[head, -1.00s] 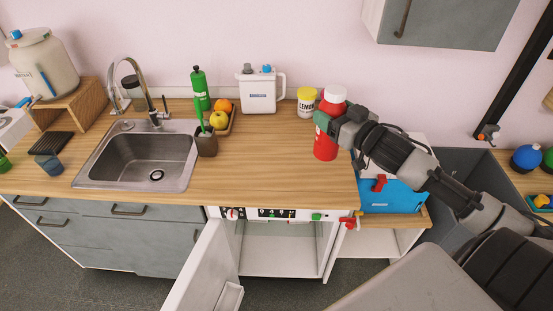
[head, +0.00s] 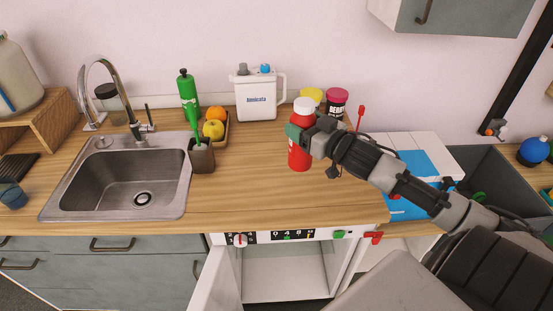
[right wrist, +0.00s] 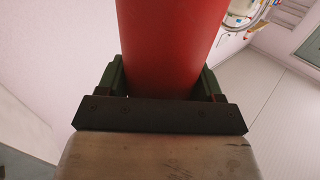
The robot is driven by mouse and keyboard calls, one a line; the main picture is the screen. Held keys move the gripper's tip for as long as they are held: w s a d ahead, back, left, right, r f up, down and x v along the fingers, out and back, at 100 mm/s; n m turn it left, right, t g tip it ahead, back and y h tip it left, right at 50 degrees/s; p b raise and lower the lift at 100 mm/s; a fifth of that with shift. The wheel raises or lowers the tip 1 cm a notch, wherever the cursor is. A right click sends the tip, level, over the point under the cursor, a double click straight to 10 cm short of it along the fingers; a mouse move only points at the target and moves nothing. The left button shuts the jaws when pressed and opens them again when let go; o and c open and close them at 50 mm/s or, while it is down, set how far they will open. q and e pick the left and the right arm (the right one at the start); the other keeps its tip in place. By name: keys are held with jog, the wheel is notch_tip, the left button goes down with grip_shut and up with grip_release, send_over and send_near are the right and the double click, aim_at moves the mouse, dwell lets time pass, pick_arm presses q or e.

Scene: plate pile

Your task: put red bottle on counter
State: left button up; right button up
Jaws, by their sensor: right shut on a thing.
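The red bottle (head: 299,157) with a white cap is upright at the wooden counter (head: 250,195), right of its middle in the head view. My right gripper (head: 297,132) is shut on the bottle's upper part, reaching in from the right. I cannot tell for sure whether the bottle's base touches the counter. In the right wrist view the red bottle (right wrist: 170,40) fills the space between the two green fingers (right wrist: 160,80). My left gripper is not in view.
Behind the bottle stand a yellow-lidded jar (head: 312,95) and a dark jar with a pink lid (head: 336,102). The sink (head: 125,175) is further left. The counter's front middle is clear.

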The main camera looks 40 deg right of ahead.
jog(key=w+a+f+p, duration=0.2)
jog(key=w+f, duration=0.8)
jog(key=shift+p, duration=0.3)
jog(key=shift+a, duration=0.1)
jog(key=shift+f, duration=0.2)
jog(key=o, duration=1.5)
jog(key=shift+o, duration=0.2)
